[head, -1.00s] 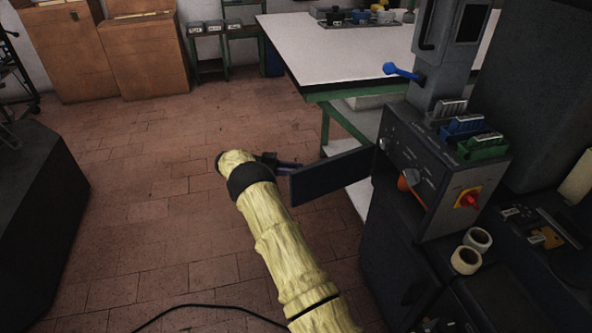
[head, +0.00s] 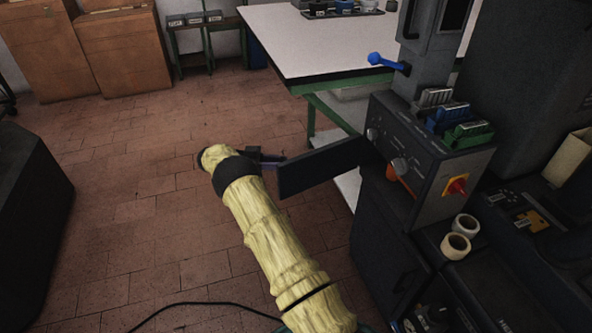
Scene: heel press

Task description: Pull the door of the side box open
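The side box (head: 455,172) is a dark grey case with knobs and a red-and-yellow switch, on the machine at the right. Its door (head: 318,168) is a flat dark panel. It stands swung out from the box's left end, toward the open floor. My gripper (head: 270,158) is at the door's free edge, at the end of my yellow-sleeved arm. The dark fingers are small and partly hidden, so I cannot tell if they grip the door. A bit of orange (head: 396,180) shows near the box's left end.
A white-topped table (head: 315,45) with green legs stands behind the door. A dark block (head: 30,220) stands at left.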

